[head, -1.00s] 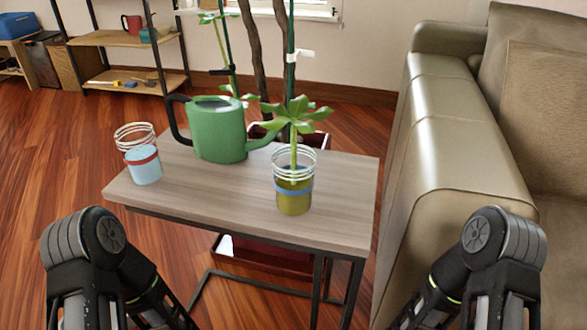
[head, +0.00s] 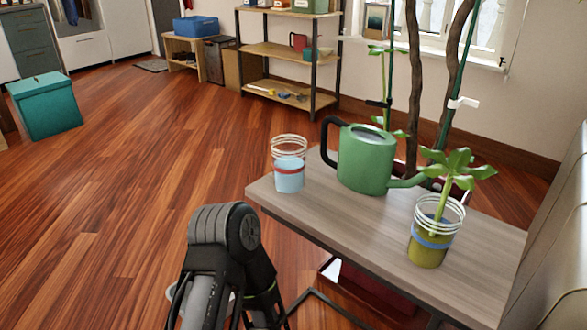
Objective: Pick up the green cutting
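The green cutting (head: 458,178) stands upright in a clear jar (head: 430,248) on the right part of the side table. Its leaves spread above white rings around the jar's top. The jar has a blue band and olive-coloured contents. Part of one of my arms shows at the bottom, left of the table, but its fingers are not visible. My other arm is out of view. Neither gripper shows, so nothing is seen holding the cutting.
A sofa (head: 556,275) is at the right edge. A shelf rack (head: 283,50) stands behind. Wood floor is open at left.

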